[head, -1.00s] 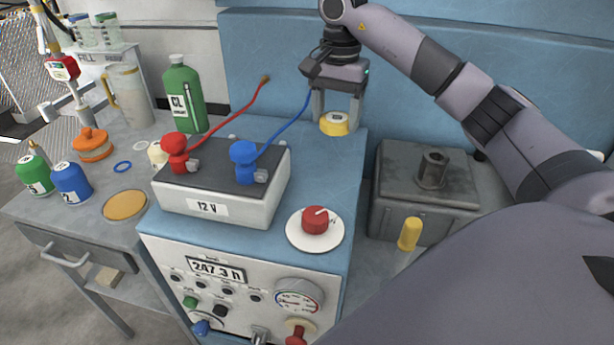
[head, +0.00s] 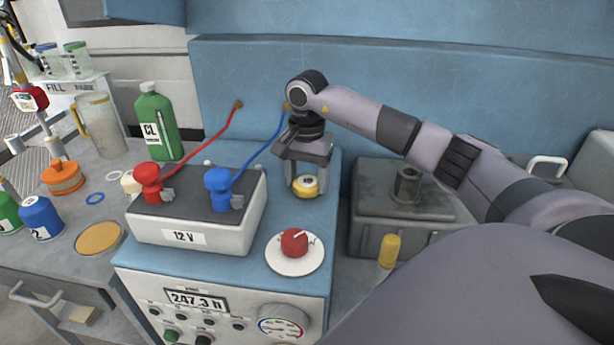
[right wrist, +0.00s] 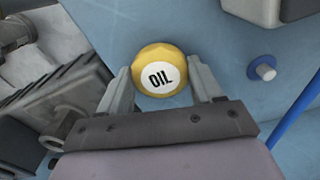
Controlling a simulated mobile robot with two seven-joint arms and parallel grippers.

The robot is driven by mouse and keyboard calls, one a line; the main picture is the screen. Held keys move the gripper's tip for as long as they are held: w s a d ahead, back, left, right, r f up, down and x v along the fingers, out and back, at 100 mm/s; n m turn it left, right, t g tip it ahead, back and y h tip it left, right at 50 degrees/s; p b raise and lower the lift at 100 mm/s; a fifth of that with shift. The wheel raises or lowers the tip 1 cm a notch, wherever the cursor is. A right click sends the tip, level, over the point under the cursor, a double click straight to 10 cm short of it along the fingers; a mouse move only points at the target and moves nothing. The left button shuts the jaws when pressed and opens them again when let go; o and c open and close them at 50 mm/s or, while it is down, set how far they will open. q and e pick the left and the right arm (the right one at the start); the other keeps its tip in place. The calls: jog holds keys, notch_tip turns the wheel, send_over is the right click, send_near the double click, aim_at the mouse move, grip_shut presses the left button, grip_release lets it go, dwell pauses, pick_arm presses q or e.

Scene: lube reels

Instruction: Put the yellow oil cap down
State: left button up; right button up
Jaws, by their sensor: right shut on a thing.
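The yellow oil cap (head: 306,186) is between the fingers of my right gripper (head: 305,184) in the head view, low over the blue top of the machine (head: 325,215), to the right of the battery. In the right wrist view the cap (right wrist: 160,72) shows its white "OIL" label facing the camera, with one finger on each side. My right gripper (right wrist: 163,85) is shut on it. I cannot tell whether the cap's underside touches the blue surface. My left gripper is not in view.
The white 12 V battery (head: 195,222) with red and blue clamps stands left of the cap. Blue surface around the cap is clear.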

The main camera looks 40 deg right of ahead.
aim_at(307, 182)
jog(key=shift+f, duration=0.1)
jog(key=o, duration=1)
jog(key=shift+o, duration=0.2)
notch_tip(307, 182, up, 12)
dwell(0.4)
